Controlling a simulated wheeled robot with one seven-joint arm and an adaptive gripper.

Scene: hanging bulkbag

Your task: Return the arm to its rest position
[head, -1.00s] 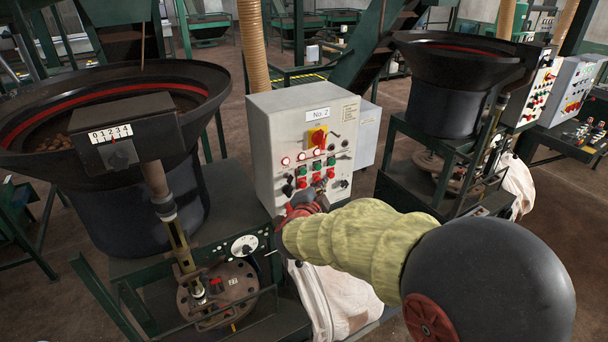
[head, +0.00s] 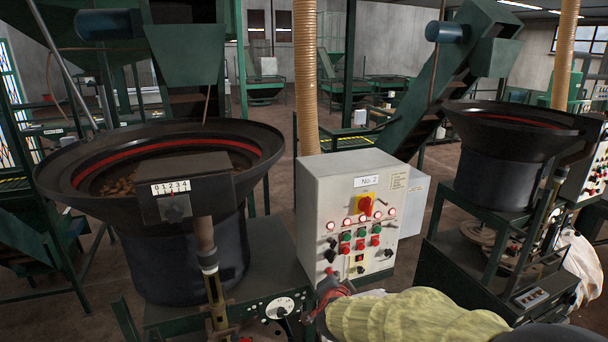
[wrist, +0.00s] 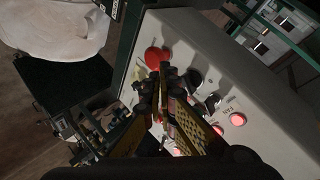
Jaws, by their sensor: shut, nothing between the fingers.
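My gripper (head: 328,289) is at the lower front edge of the grey No. 2 control box (head: 340,190) in the head view. My arm, in a yellowish sleeve, runs from it to the bottom right. In the wrist view my gripper (wrist: 165,78) has its fingers together with nothing held. The control box (wrist: 205,45) lies behind the fingers there, with a red button (wrist: 157,58) just beyond the tips. Whether the fingers touch the box cannot be told.
A black bowl feeder (head: 190,240) with brown nuts stands left of the box, and another feeder (head: 495,165) stands right. A whitish bag (wrist: 55,25) hangs at the upper left in the wrist view. Open floor shows behind the machines.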

